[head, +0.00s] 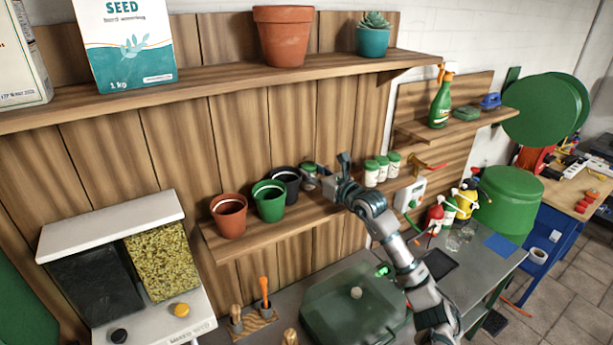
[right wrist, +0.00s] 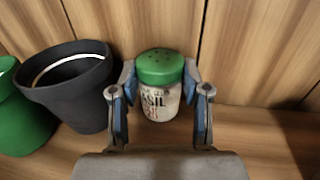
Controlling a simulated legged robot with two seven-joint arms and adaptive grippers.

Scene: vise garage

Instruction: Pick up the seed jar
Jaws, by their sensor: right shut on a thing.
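A small white jar with a green perforated lid (right wrist: 158,68) and dark lettering that seems to end in "SIL" is between the fingers of my right gripper (right wrist: 159,105) in the right wrist view. The gripper is shut on its sides, and the jar is upright. In the head view this jar (head: 309,169) shows beside my right gripper (head: 327,174), over the lower wooden shelf. I cannot tell whether its base touches the shelf. Several similar green-lidded jars (head: 371,173) stand to the right of the gripper. My left gripper is not in view.
A black pot (right wrist: 75,88) is close to the left of the held jar. Green (head: 268,203) and terracotta (head: 229,217) pots stand further left on the lower shelf (head: 290,222). The upper shelf (head: 215,85) holds a seed bag (head: 125,45) and pots. A wooden wall is behind.

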